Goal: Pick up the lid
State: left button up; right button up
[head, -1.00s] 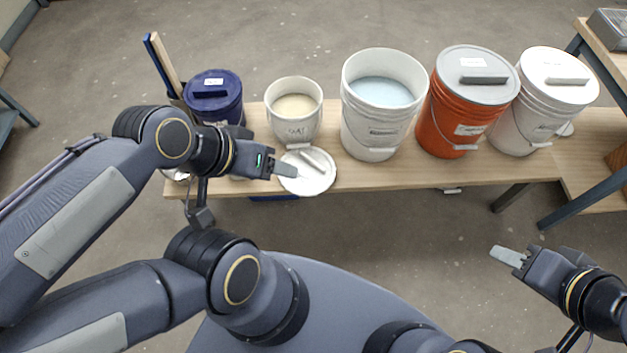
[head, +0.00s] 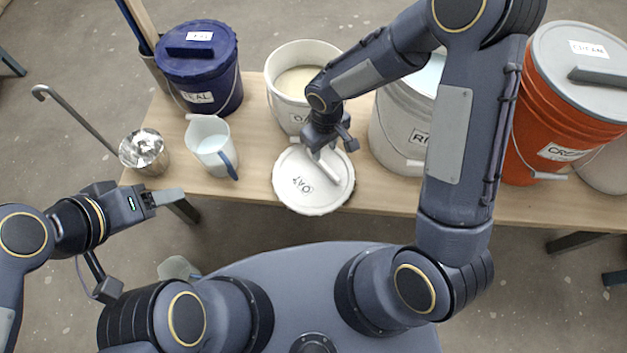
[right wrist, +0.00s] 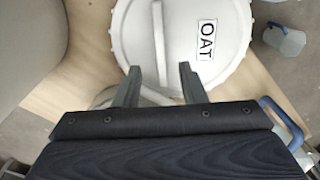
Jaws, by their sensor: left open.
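The round white lid (head: 290,190), labelled OAT and with a bar handle, lies on the bench in front of the oat bucket (head: 283,105). My right gripper (head: 320,153) is above the lid, at the back end of the handle. In the right wrist view the lid (right wrist: 225,70) fills the top middle, and my right gripper (right wrist: 160,78) is open. Its fingers are on either side of the line of the handle (right wrist: 159,35); I cannot tell whether they touch it. My left gripper (head: 165,198) is open and empty, left of the lid near the bench's front edge.
A clear jug (head: 208,145) with a blue handle and a metal pot holding a ladle (head: 145,152) stand left of the lid. A blue teal bucket (head: 205,75) stands behind them. A white bucket (head: 395,135) and an orange bucket (head: 540,120) stand to the right.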

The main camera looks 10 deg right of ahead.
aim_at(323, 164)
notch_tip(323, 164, down, 7)
jog(key=shift+f+b, duration=0.15)
jog(key=shift+b, duration=0.75)
jog(key=shift+f+b, duration=0.25)
jog(key=shift+b, duration=0.15)
grip_shut()
